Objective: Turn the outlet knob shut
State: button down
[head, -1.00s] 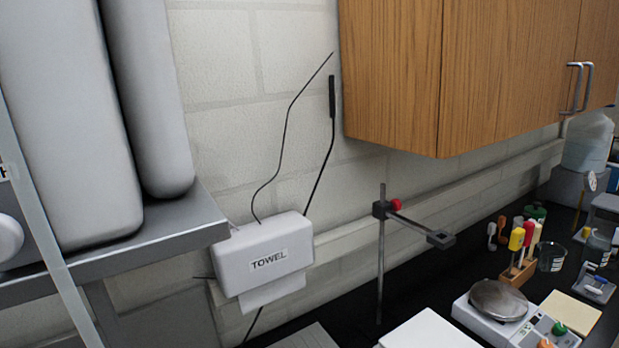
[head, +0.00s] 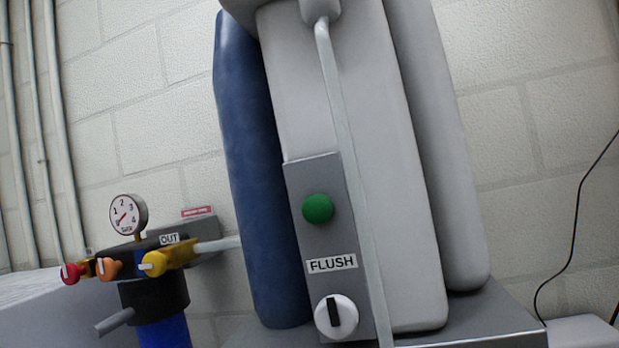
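The outlet valve block labelled "OUT" (head: 168,239) is at the lower left of the head view. A yellow knob (head: 153,263) sits by that label on a brass fitting, where a pale tube (head: 218,244) joins. An orange knob (head: 108,268) and a red knob (head: 71,273) sit to its left. I cannot tell from the view whether the knobs are open or shut. A round pressure gauge (head: 127,215) stands above the block. My gripper is not in view.
A grey panel with a green button (head: 317,208), a "FLUSH" label (head: 331,263) and a black-and-white dial (head: 336,316) stands right of the knobs. A blue cylinder (head: 252,180) and grey tanks (head: 385,150) stand behind it. Wall pipes (head: 45,140) run at far left.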

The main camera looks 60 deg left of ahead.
aim_at(155, 263)
jog(key=j+u, duration=0.15)
jog(key=u, duration=2)
